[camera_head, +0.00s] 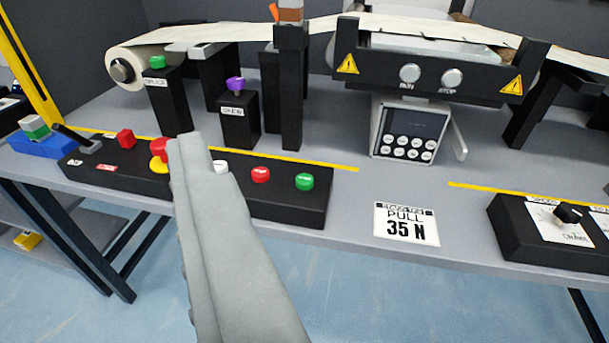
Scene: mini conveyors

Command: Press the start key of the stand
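A low black control box (285,207) lies along the front of the grey table and carries several keys. A green key (304,181) is at its right end, with a red key (261,174) and a white key (221,167) to its left. My gripper (188,146) is grey and reaches up from below. Its fingers look shut together and empty. Its tip overlaps the box in the picture, beside a red mushroom key on a yellow base (158,158). I cannot tell whether it touches. My gripper hides part of the box.
Black posts carry a green key (157,62) and a purple key (234,84). The upper black unit (430,78) has two round silver keys (409,73). A keypad display (410,130) stands below. A knob box (555,235) is at right.

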